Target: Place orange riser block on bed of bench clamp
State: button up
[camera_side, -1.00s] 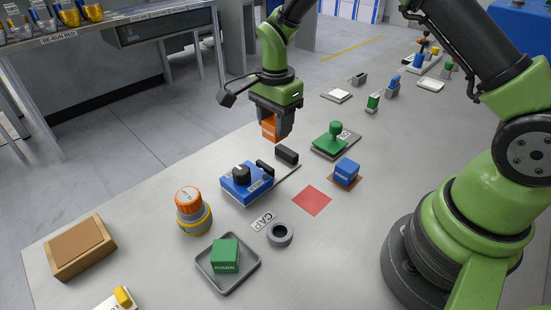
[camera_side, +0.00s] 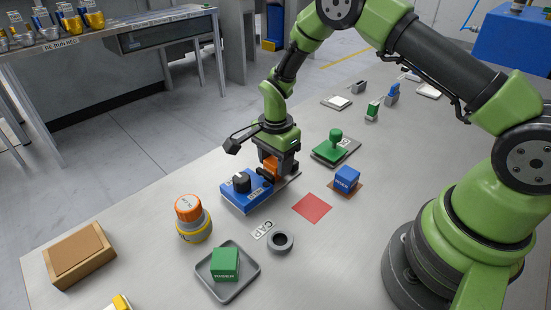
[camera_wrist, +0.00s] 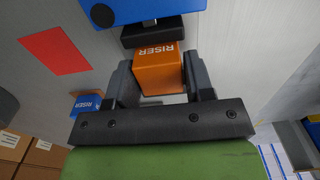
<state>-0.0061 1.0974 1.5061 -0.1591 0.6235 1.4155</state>
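The orange riser block (camera_side: 270,164) is between the fingers of my gripper (camera_side: 278,165), low over the bed of the bench clamp (camera_side: 243,198). The clamp has a blue body with a black knob. In the wrist view, the orange block (camera_wrist: 158,72) has a finger on each side, and my gripper (camera_wrist: 158,78) is shut on it. The clamp's blue body (camera_wrist: 155,9) and a black jaw (camera_wrist: 165,30) lie just beyond the block. The fingers hide much of the bed and the other jaw, so I cannot tell whether the block touches the bed.
A blue riser block (camera_side: 346,179) and a green-handled stamp (camera_side: 335,146) stand to the right. A red square (camera_side: 312,208) is bare. Nearer are a grey ring (camera_side: 280,241), an orange-topped cylinder (camera_side: 192,220) and a green block (camera_side: 225,264) on a grey tray (camera_side: 245,287).

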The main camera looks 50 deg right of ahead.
jog(key=shift+o, duration=1.3)
notch_tip(320, 180, up, 11)
notch_tip(320, 180, up, 10)
jog(key=n+t, duration=0.2)
jog(key=n, duration=0.1)
send_over(275, 160)
jog(key=s, duration=0.4)
jog(key=s+r+n+t, duration=0.1)
jog(key=s+r+n, duration=0.1)
jog(key=s, duration=0.4)
jog(key=s+a+r+n+t+y, duration=0.1)
jog(key=s+r+n+t, duration=0.1)
jog(key=s+n, duration=0.3)
jog(key=s+a+r+n+t+y, duration=0.1)
jog(key=s+r+n+t, duration=0.1)
jog(key=s+r+n, duration=0.2)
jog(key=s, duration=0.3)
jog(key=shift+a+r, duration=0.15)
